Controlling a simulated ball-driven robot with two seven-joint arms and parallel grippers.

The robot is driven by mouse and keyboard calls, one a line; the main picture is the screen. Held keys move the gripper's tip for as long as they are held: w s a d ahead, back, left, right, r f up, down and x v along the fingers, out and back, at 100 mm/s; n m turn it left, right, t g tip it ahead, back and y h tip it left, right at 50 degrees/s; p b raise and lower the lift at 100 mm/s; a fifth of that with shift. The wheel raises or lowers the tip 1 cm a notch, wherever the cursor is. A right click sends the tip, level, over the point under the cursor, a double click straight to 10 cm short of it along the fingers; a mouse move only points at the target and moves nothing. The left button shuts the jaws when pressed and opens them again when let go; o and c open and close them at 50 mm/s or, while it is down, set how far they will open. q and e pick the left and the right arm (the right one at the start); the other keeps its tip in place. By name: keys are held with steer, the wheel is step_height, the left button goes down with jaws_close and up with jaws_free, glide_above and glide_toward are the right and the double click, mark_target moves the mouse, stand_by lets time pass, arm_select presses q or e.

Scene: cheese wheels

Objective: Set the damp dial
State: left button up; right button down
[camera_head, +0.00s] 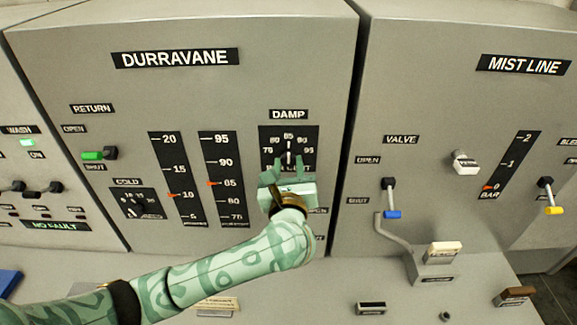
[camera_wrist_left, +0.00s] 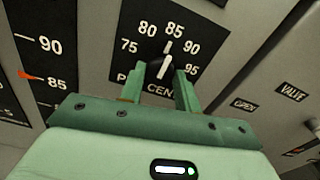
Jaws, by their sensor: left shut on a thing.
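The damp dial (camera_head: 289,157) sits on a black plate under the DAMP label on the DURRAVANE panel. Its scale reads 75 to 95 per cent. In the left wrist view the dial's knob (camera_wrist_left: 165,67) has a white line pointing up at about 85. My left gripper (camera_head: 288,172) reaches up to the dial from below. In the left wrist view the fingers (camera_wrist_left: 160,84) stand on either side of the knob, shut on it. The gripper body hides the lower part of the plate. My right gripper is in neither view.
Left of the dial, a scale (camera_head: 221,160) has an orange pointer near 85. The COLD dial (camera_head: 138,202) and green-ended RETURN lever (camera_head: 97,155) are further left. The MIST LINE panel (camera_head: 450,120) with its blue-tipped valve lever (camera_head: 390,198) stands right of a dark gap.

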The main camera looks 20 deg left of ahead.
arm_select(q)
steer(key=m+p, duration=0.2)
steer(key=m, duration=0.2)
steer(key=shift+r+p, duration=0.1)
steer(key=shift+p, duration=0.2)
steer(key=shift+m+p, duration=1.25)
steer(key=shift+m, duration=0.55)
steer(key=o, duration=1)
steer(key=shift+w, duration=0.1)
steer(key=shift+c, duration=0.2)
steer(key=shift+s+d, duration=0.1)
steer(key=shift+s, duration=0.3)
steer(key=p+v, duration=0.3)
steer(key=v, duration=1.2)
steer(key=shift+s, duration=0.25)
steer(key=shift+d, duration=0.1)
